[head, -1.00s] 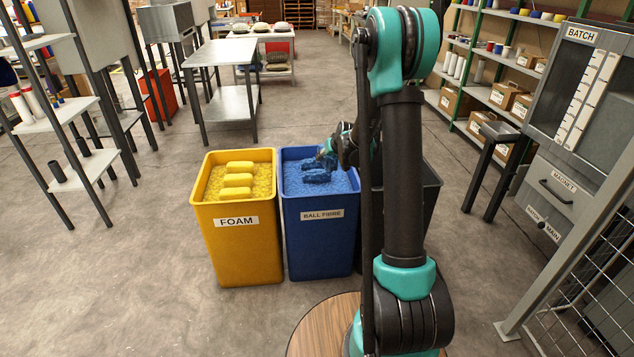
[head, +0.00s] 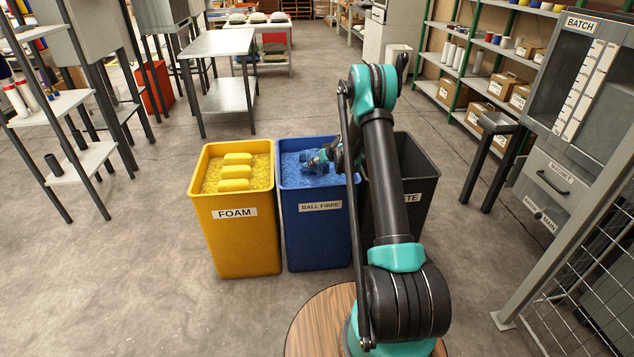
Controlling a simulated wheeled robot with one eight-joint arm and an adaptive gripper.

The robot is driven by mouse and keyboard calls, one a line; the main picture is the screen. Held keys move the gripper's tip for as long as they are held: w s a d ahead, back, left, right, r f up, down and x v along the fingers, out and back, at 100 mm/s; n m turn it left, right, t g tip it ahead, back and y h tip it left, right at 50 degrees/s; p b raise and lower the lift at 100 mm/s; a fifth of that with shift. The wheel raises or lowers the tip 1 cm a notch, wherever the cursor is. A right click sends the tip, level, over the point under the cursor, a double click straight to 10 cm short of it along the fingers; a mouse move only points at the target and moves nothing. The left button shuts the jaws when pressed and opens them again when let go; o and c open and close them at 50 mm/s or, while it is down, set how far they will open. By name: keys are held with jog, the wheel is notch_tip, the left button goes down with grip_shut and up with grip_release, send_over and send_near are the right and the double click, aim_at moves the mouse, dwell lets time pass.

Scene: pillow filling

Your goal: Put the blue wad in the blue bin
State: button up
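The blue bin (head: 320,238), labelled BALL FIBRE, stands between the yellow bin and the dark bin. It is filled with blue fibre close to its rim. Darker blue lumps, with what looks like a blue wad (head: 316,166) among them, lie on the fill at the bin's middle. My gripper (head: 328,157) is low over the right part of the blue bin, at or just above these lumps. Its fingers are small and blend with the blue, so I cannot tell whether they are open, shut or touching the wad.
The yellow FOAM bin (head: 236,236) on the left holds several yellow wads (head: 236,171). The dark bin (head: 417,165) on the right is partly hidden by my arm. A grey cabinet labelled BATCH (head: 577,85) and a mesh fence (head: 575,300) stand at right.

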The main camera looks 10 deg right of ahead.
notch_tip(320, 180, down, 10)
jog(key=shift+f, duration=0.2)
jog(key=shift+f, duration=0.1)
dwell(0.3)
jog(key=o, duration=1.2)
jog(key=shift+c, duration=0.2)
